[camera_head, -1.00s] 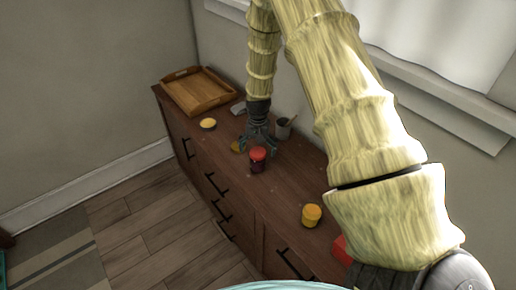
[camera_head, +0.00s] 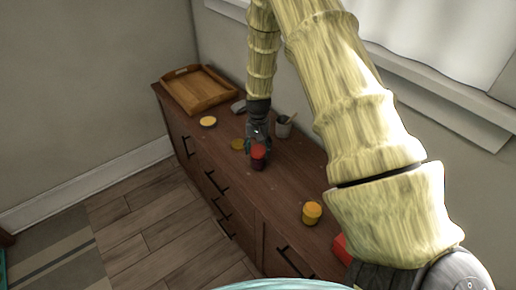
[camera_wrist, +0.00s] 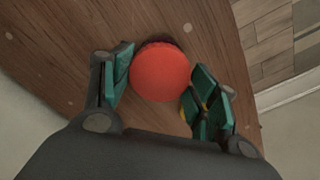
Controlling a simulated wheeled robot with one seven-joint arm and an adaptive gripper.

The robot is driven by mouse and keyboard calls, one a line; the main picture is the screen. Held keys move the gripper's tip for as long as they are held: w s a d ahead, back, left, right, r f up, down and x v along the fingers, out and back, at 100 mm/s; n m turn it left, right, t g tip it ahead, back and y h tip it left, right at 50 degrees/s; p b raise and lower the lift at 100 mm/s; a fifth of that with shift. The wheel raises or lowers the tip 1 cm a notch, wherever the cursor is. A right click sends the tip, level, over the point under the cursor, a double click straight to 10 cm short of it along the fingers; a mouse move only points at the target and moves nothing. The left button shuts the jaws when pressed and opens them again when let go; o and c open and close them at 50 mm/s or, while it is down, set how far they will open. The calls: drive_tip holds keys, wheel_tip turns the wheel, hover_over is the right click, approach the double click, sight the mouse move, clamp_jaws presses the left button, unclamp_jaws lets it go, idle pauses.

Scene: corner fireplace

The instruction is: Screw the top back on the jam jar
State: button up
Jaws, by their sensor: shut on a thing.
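The jam jar (camera_head: 257,164) stands upright on the brown wooden cabinet; its body is dark red. The red top (camera_head: 258,151) sits on its mouth; how tightly it is seated I cannot tell. In the wrist view the top (camera_wrist: 161,72) is a round red disc seen from above, between the green-padded fingers. My gripper (camera_head: 257,143) reaches down from above and is shut on the red top.
The cabinet (camera_head: 280,185) also holds a wooden tray (camera_head: 200,90), a pale yellow disc (camera_head: 208,121), a darker yellow disc (camera_head: 238,144), a grey cup with a stick (camera_head: 283,127) and a yellow-topped jar (camera_head: 311,213). A red object (camera_head: 340,247) is partly hidden by my arm.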

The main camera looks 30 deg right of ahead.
drive_tip(key=shift+s, duration=0.1)
idle(0.5)
drive_tip(key=shift+f+m+p, duration=0.15)
drive_tip(key=shift+m+p, duration=0.15)
drive_tip(key=shift+m, duration=1.2)
drive_tip(key=m, duration=0.3)
drive_tip(key=shift+p, duration=0.3)
drive_tip(key=shift+s+m+p, duration=0.1)
drive_tip(key=shift+m+p, duration=0.2)
drive_tip(key=shift+m, duration=1.2)
